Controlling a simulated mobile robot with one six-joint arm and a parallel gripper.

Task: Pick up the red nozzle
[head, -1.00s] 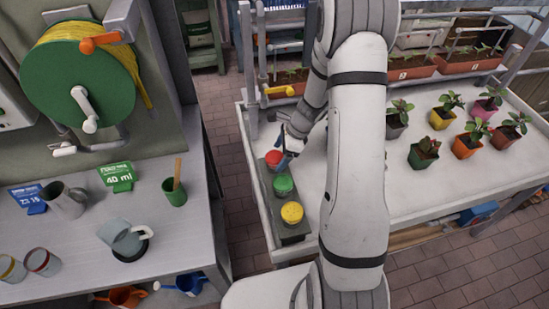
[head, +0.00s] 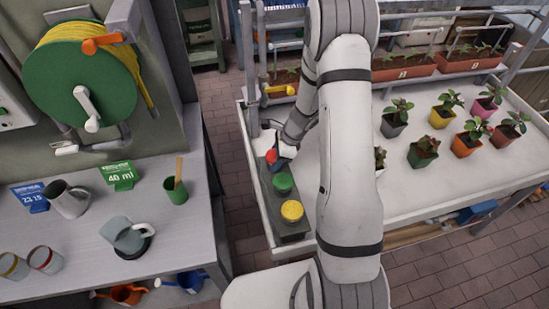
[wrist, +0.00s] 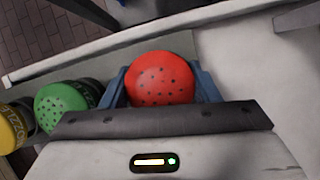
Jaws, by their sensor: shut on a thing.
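The red nozzle (wrist: 162,80) is a round red head with small dark holes. In the wrist view it sits between the two blue fingers of my gripper (wrist: 160,88), which is shut on it. In the head view the red nozzle (head: 271,156) shows at the far end of a dark grey strip (head: 263,193), partly hidden by my gripper (head: 279,155). I cannot tell whether it still touches the strip.
A green nozzle (head: 282,182) and a yellow nozzle (head: 292,210) stand on the same strip, nearer. Several potted plants stand on the white table (head: 400,195) to the right. A yellow-handled valve (head: 280,89) is behind my gripper.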

